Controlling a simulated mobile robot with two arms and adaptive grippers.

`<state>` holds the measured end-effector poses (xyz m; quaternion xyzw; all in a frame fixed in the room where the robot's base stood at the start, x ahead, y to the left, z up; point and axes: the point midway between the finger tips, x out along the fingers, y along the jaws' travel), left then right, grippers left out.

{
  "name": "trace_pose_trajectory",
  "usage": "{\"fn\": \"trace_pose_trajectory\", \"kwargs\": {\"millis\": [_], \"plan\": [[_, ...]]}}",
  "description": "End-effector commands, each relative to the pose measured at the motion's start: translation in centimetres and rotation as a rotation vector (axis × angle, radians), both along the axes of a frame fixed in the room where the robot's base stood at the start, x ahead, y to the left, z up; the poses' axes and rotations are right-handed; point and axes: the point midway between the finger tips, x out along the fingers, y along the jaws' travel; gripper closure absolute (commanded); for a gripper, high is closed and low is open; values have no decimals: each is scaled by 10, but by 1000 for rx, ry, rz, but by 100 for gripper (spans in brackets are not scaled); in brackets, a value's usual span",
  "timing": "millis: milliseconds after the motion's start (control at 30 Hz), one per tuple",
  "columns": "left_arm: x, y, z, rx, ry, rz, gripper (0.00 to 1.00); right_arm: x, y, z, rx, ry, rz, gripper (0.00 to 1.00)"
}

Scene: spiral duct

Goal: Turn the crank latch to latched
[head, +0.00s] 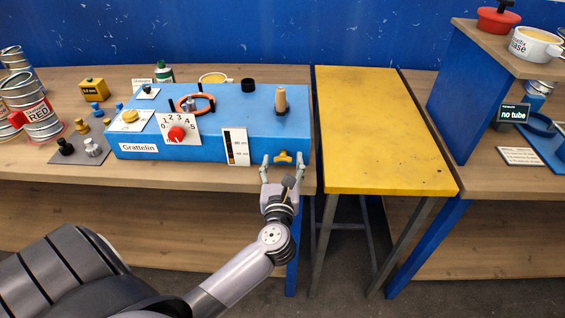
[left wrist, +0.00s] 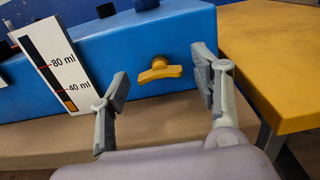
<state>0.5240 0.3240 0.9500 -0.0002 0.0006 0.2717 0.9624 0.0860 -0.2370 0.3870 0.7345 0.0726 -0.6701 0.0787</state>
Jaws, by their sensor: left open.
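A yellow two-winged turning handle (head: 284,157), probably the crank latch, sits on the front face of the blue machine (head: 215,120), near its right end. In the left wrist view the handle (left wrist: 159,70) lies nearly level, its right wing slightly higher. No latched or unlatched mark is readable beside it. My left gripper (head: 283,165) is open in front of it, one finger to each side. The left wrist view shows a clear gap between the handle and each finger of my gripper (left wrist: 162,82). My right gripper is not in view.
A gauge plate (head: 236,147) stands left of the handle, near the left finger. A wooden peg (head: 281,100) rises from the machine's top. A red dial knob (head: 176,134) is further left. A yellow table (head: 380,125) adjoins on the right.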

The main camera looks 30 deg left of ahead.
Motion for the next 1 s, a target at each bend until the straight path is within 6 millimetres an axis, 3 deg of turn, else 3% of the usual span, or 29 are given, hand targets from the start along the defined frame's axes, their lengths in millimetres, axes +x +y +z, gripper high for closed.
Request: {"fn": "trace_pose_trajectory", "kwargs": {"millis": [167, 1000], "plan": [[0, 0, 0, 0, 0, 0, 42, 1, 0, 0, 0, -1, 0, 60], [1, -3, 0, -1, -1, -9, 98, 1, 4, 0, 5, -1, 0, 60]]}}
